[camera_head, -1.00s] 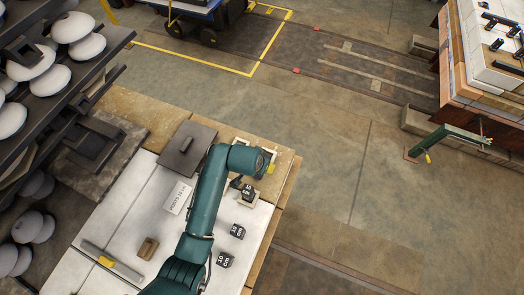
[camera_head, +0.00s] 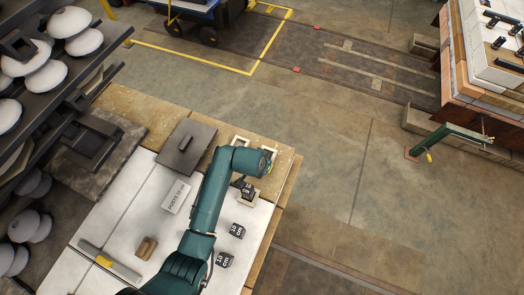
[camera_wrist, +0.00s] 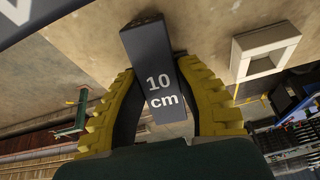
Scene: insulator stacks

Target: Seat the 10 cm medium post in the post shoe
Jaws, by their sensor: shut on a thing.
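My gripper (camera_wrist: 157,72) is shut on a dark post (camera_wrist: 160,85) labelled "10 cm" in the wrist view. The post stands between two yellow ridged fingers and looks slightly tilted there. A pale square frame with an open hole, which looks like a post shoe (camera_wrist: 268,40), is right of the held post and apart from it. In the head view, my arm mostly hides the gripper. A pale square frame (camera_head: 241,141) shows just past my arm. Another dark "10 cm" post (camera_head: 247,188) shows beside my arm, over a pale frame; I cannot tell whether it is the held one.
Two more dark "10 cm" posts (camera_head: 237,231) (camera_head: 224,260) stand on the white table. A dark plate with a handle (camera_head: 186,148), a label card (camera_head: 176,197), a brown block (camera_head: 147,247) and a grey bar (camera_head: 110,262) lie left of my arm. Shelves of white insulators (camera_head: 40,72) stand at left.

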